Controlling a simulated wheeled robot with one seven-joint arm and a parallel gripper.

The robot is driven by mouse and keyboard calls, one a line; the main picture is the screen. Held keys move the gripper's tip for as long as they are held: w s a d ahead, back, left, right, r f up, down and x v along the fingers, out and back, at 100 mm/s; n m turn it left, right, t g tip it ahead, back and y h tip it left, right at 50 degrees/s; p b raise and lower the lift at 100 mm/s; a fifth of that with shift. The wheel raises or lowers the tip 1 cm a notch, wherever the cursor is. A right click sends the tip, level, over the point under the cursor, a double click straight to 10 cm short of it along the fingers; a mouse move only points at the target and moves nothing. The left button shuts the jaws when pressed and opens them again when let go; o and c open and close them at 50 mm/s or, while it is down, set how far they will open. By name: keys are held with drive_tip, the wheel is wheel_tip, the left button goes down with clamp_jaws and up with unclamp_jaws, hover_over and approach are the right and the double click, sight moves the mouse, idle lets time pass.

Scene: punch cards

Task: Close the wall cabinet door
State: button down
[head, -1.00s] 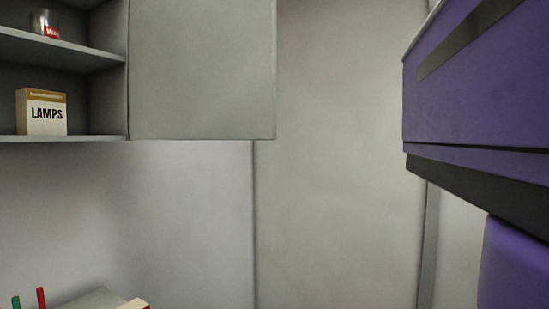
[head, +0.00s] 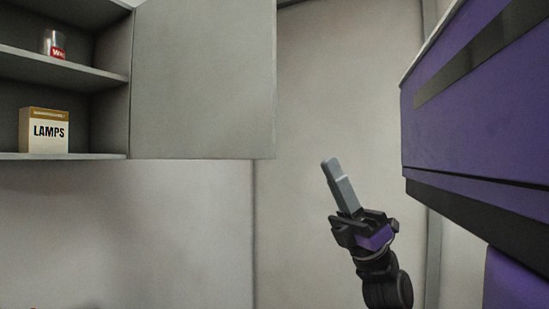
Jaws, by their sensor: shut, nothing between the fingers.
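The wall cabinet (head: 110,75) is at the upper left in the head view, with its shelves showing. Its grey door (head: 205,80) stands open, swung out to the right of the shelves. My gripper (head: 331,165) points up, below and to the right of the door's lower right corner. Its fingers are together with nothing between them. It is apart from the door in the picture. The door's hinge details and upper edge are not in view.
On the cabinet shelves are a LAMPS box (head: 44,131) and a glass jar with a red label (head: 54,44). A large purple body with a black stripe (head: 475,110) fills the right side. Bare wall (head: 130,230) lies below the cabinet.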

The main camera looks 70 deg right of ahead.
sight(274, 154)
wheel_tip(274, 154, up, 8)
drive_tip(key=s+r+n+g+h, duration=0.1)
drive_tip(key=n+g+h, duration=0.55)
drive_tip(key=n, duration=0.45)
drive_tip(key=w+d+f+n+g+h, duration=0.1)
drive_tip(key=d+f+n+g+h, duration=0.2)
drive_tip(key=d+f+h, duration=0.3)
drive_tip(key=shift+n+h, duration=0.3)
drive_tip(key=shift+h, duration=0.15)
drive_tip(key=shift+w+a+r+p, duration=0.1)
drive_tip(key=shift+w+a+p, duration=0.4)
drive_tip(key=shift+w, duration=1.4)
drive_tip(key=shift+w+a+r+p, duration=0.1)
drive_tip(key=shift+w+a+p, duration=0.45)
drive_tip(key=shift+w, duration=1.3)
drive_tip(key=shift+w+a+r+p, duration=0.15)
drive_tip(key=shift+w+a, duration=0.65)
drive_tip(key=shift+w, duration=1.1)
drive_tip(key=shift+a, duration=0.1)
